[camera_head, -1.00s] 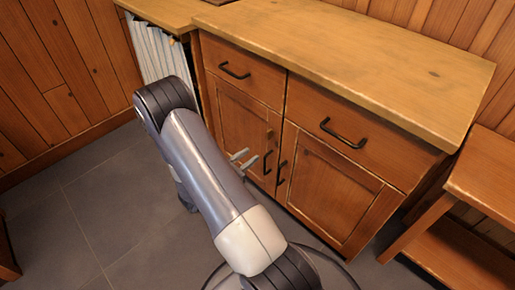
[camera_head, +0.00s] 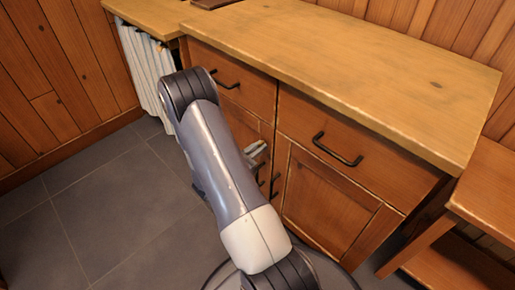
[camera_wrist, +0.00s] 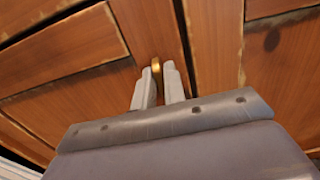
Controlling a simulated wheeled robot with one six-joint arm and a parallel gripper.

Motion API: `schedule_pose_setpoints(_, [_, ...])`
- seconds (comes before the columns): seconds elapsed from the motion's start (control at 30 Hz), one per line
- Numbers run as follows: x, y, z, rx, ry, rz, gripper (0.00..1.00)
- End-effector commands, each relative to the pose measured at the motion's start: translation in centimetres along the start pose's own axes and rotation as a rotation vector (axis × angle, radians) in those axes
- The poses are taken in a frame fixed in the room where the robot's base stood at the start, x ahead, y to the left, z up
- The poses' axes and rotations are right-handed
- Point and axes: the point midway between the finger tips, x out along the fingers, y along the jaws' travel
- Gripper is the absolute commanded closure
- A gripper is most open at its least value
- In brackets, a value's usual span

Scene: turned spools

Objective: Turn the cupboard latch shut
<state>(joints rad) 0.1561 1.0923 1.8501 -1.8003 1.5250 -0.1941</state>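The latch (camera_wrist: 156,67) is a small brass-coloured piece on the wooden cupboard front, seen in the wrist view just beyond and between my fingertips. It looks lengthwise along the upright strip of wood there. My gripper (camera_wrist: 158,72) has its two pale fingers close together, one on each side of the latch, with hardly any gap left. In the head view my gripper (camera_head: 264,147) reaches the cupboard front near the inner edges of the two doors. The latch is hidden there by my fingers and arm. The right cupboard door (camera_head: 325,205) sits flush; the left door is mostly hidden.
Black bar handles stick out from the left drawer (camera_head: 226,83) and right drawer (camera_head: 338,150) above. Dark door handles stand just below my fingers. A wooden worktop (camera_head: 350,65) overhangs the front. A wooden bench (camera_head: 480,195) is at the right; grey floor is clear at left.

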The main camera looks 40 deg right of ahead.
Motion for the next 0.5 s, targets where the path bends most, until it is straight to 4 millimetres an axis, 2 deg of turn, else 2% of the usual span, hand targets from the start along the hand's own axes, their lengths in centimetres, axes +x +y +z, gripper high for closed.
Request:
schedule_pose_setpoints(0.13, [-0.01, 0.00, -0.01, 0.000, 0.000, 0.000, 1.00])
schedule_pose_setpoints(0.5, [-0.01, -0.02, 0.03, -0.016, 0.000, 0.000, 1.00])
